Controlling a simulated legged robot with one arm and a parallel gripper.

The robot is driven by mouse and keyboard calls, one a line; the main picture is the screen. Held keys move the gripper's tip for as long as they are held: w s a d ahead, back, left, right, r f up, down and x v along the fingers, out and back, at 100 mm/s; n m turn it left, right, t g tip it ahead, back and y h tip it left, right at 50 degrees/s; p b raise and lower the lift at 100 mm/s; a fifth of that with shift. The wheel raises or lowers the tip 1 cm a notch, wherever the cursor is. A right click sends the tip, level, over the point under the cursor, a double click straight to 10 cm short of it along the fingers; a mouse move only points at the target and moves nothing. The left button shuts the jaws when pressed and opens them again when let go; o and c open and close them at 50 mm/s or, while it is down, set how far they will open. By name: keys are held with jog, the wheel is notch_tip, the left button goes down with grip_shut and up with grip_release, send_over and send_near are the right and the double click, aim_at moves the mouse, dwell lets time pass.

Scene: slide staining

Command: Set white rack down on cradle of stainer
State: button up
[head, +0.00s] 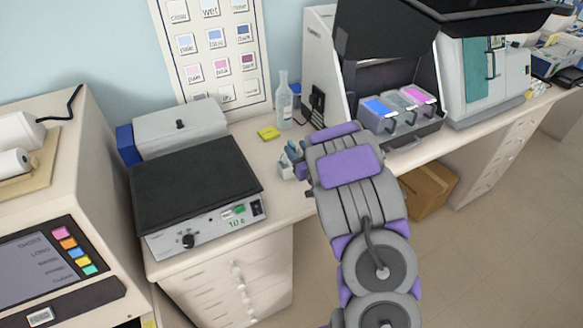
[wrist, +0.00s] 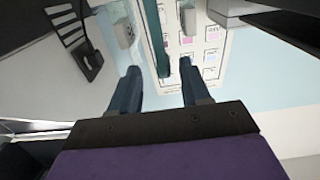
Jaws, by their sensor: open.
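The stainer (head: 322,62) stands on the bench at the centre right, its dark lid raised. Its front bay (head: 415,138) holds a blue vat, a grey vat and a pink vat. I cannot pick out its cradle. My gripper (head: 291,160) is partly hidden behind my arm, over the bench left of the stainer. In the wrist view my gripper (wrist: 160,85) shows two dark blue fingers, spread apart. A teal strip (wrist: 156,40) shows between them; I cannot tell what it is. I cannot identify the white rack in either view.
A black-topped hotplate (head: 195,185) and a grey box (head: 180,128) stand to the left. A clear bottle (head: 283,105) and a yellow pad (head: 268,133) are at the back. A wall chart (head: 243,35) hangs behind. A cardboard box (head: 428,190) sits on the floor.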

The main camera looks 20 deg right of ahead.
aim_at(289, 141)
jog(key=shift+w+a+f+b, duration=0.15)
jog(key=shift+w+b, duration=0.3)
jog(key=shift+w, duration=0.9)
jog(key=shift+w+a+b, duration=0.1)
jog(key=shift+w+b, duration=0.3)
jog(key=shift+w, duration=0.9)
jog(key=shift+c, duration=0.2)
jog(key=shift+s, duration=0.1)
grip_shut()
